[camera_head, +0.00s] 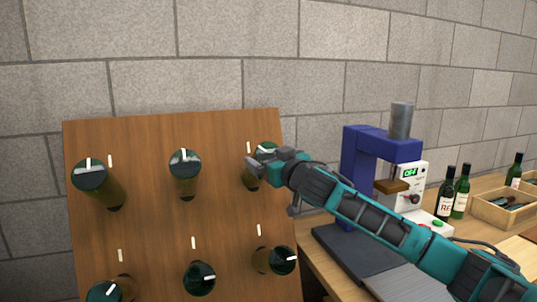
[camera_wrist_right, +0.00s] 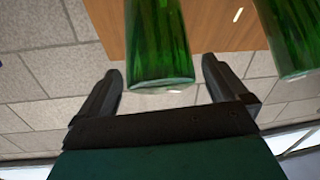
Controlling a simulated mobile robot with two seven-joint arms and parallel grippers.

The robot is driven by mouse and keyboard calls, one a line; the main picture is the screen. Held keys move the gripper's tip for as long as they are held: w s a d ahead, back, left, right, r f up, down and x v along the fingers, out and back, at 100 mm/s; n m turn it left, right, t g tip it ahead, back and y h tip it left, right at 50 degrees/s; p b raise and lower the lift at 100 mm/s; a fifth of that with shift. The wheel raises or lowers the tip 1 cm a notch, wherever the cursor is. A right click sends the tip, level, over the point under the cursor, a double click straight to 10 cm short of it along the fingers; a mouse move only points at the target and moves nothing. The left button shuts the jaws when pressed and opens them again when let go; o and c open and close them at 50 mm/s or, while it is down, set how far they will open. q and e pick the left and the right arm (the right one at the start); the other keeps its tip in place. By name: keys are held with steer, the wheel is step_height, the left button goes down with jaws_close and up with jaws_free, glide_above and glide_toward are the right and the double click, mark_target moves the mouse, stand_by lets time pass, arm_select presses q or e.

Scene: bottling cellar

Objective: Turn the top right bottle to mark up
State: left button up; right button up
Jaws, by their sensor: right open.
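The top right bottle (camera_head: 267,147) sticks out of the wooden board, its dark green base partly hidden behind my right gripper. A pale mark shows on its base, but its exact angle is hard to tell. My right gripper (camera_head: 253,167) is in front of this bottle. In the right wrist view a green bottle (camera_wrist_right: 158,42) stands with its base end between the two open fingers of my right gripper (camera_wrist_right: 162,85). Gaps show on both sides, so the fingers do not appear to touch it. My left gripper is not in view.
The board (camera_head: 145,225) holds several other bottles, with white lines above them. A second bottle (camera_wrist_right: 296,35) is close to the right finger in the wrist view. A blue press machine (camera_head: 360,150), wine bottles (camera_head: 446,195) and a wooden crate (camera_head: 500,215) stand at the right.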

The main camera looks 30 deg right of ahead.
steer(key=shift+w, duration=0.65)
steer(key=c, duration=0.9)
